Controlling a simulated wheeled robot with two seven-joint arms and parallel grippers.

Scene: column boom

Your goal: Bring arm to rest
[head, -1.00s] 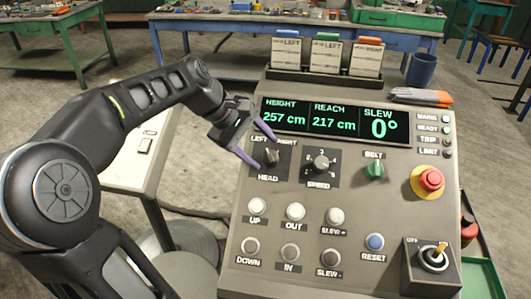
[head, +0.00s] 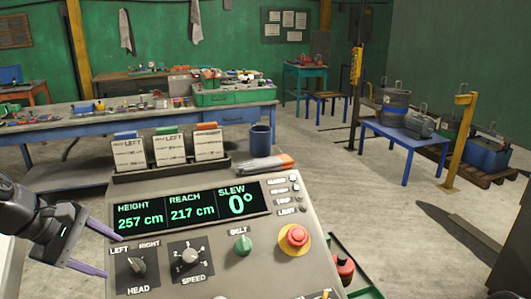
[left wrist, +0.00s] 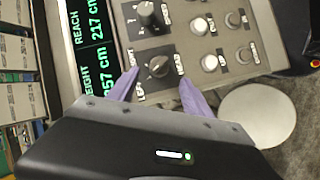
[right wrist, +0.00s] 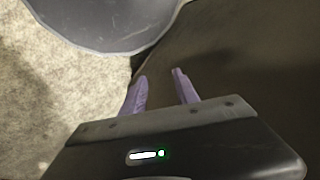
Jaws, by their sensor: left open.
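The console (head: 80,285) has a display (head: 190,210) reading height 257 cm, reach 217 cm, slew 0°. The LEFT/RIGHT head knob (head: 137,267) sits at its left, with the speed knob (head: 189,258) beside it. My left gripper (head: 113,256) is open and empty, just left of the head knob. In the left wrist view the head knob (left wrist: 158,67) appears beyond the gap between the purple fingers (left wrist: 160,78). My right gripper shows only in the right wrist view (right wrist: 160,82), its fingers apart with nothing between them. The console's lower buttons are out of the head view.
A red emergency button (head: 295,236) and green belt switch (head: 243,244) are on the right. A blue bench (head: 150,117) stands behind.

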